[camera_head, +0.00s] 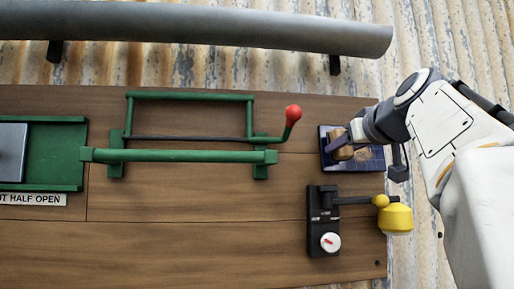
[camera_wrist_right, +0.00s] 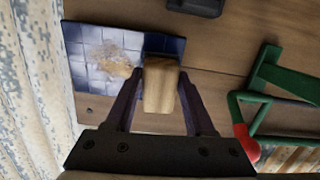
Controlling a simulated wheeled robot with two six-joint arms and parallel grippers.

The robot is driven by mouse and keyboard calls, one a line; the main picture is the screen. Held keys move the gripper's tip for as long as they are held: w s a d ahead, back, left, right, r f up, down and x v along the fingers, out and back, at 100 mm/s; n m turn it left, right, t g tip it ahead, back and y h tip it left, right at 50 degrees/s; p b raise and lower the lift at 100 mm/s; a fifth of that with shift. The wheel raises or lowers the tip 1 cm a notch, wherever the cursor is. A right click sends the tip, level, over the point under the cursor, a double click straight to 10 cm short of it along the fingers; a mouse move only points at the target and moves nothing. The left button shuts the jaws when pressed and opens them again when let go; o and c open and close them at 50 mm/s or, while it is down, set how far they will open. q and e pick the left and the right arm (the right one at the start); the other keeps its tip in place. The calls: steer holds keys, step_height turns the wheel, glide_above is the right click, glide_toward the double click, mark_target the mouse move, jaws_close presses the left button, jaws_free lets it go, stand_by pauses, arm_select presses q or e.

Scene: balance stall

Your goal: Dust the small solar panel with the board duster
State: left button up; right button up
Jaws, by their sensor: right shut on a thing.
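The small solar panel (camera_head: 373,164) is a dark blue tiled plate at the right end of the wooden board. In the right wrist view the panel (camera_wrist_right: 82,78) carries a tan dusty patch (camera_wrist_right: 118,58) left of the duster. My right gripper (camera_head: 342,147) is shut on the board duster (camera_wrist_right: 160,88), a wooden block held between both fingers over the panel's right part. Whether the duster touches the panel I cannot tell; its underside is hidden. My left gripper is not in view.
A black fixture (camera_head: 322,222) with a white dial and a yellow weight (camera_head: 397,219) sits just below the panel. A green frame (camera_head: 180,155) with a red-knobbed crank (camera_head: 293,114) lies to the left. A grey pipe (camera_head: 200,28) runs above the board.

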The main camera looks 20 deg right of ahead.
steer(key=shift+x, duration=1)
stand_by(0.3)
